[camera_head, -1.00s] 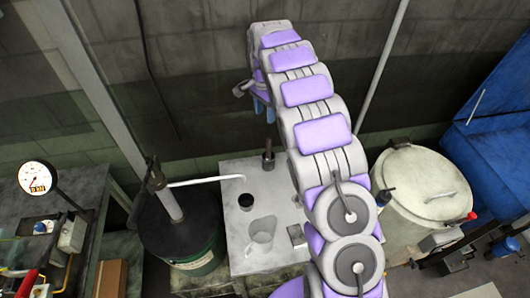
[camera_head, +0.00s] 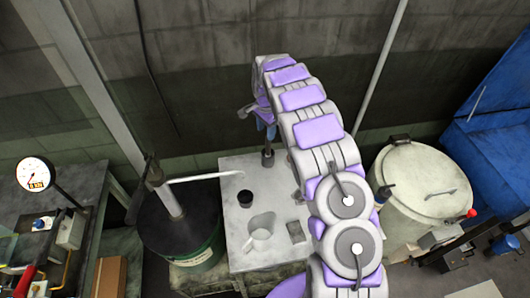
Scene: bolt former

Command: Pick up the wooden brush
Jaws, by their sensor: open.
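A slim, dark upright object (camera_head: 268,157) stands near the back edge of the light grey tabletop (camera_head: 232,200). It may be the wooden brush, but it is too small to tell. My gripper (camera_head: 267,133) hangs from the curved arm directly above this object in the picture. It is open, and its fingers are small and partly hidden by the arm. I cannot tell whether the fingers touch the object or reach around it.
A dark green drum (camera_head: 200,255) with a pump stands left, a lidded cream drum (camera_head: 420,185) right. A wall stands behind.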

